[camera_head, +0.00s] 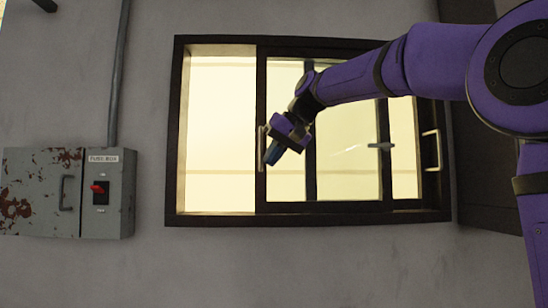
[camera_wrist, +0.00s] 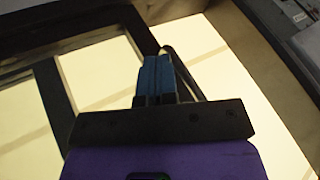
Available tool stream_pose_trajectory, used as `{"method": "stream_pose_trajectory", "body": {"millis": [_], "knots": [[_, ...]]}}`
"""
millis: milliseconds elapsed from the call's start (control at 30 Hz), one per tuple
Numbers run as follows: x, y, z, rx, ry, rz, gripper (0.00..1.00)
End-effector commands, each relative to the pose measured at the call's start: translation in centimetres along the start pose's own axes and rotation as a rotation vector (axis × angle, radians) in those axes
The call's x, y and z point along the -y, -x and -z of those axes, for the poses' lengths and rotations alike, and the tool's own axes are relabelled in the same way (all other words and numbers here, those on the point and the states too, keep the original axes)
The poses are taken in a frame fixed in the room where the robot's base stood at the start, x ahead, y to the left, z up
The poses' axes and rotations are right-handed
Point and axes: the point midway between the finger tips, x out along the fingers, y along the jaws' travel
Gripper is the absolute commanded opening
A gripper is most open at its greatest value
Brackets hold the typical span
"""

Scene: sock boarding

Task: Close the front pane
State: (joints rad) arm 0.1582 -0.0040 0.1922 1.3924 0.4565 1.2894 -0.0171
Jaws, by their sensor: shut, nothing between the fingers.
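A dark-framed sliding window (camera_head: 345,219) is set in the grey wall. The front pane (camera_head: 285,100) has a dark left edge with a pale bar handle (camera_head: 261,148). The left part of the window is an open gap, bright beyond. My gripper (camera_head: 271,157) is shut and empty, its blue fingers just right of that handle in the head view. In the wrist view the fingertips (camera_wrist: 157,60) lie close beside the thin handle (camera_wrist: 180,65), partly hiding it. I cannot tell whether they touch.
A second pale handle (camera_head: 432,150) is at the window's right side, with a small grey latch (camera_head: 380,146) left of it. A rusty grey fuse box (camera_head: 40,190) with a red switch (camera_head: 98,189) hangs on the left wall. The wall below is clear.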

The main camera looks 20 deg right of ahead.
Motion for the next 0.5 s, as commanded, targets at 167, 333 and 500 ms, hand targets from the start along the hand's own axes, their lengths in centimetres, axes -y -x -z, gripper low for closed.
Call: {"method": "stream_pose_trajectory", "body": {"millis": [167, 333, 500], "knots": [[2.0, -1.4, 0.4, 0.003, 0.005, 0.002, 0.00], [5.6, -3.7, 1.1, 0.005, 0.007, 0.003, 0.00], [9.6, -6.3, 1.9, 0.005, 0.006, 0.004, 0.00]]}}
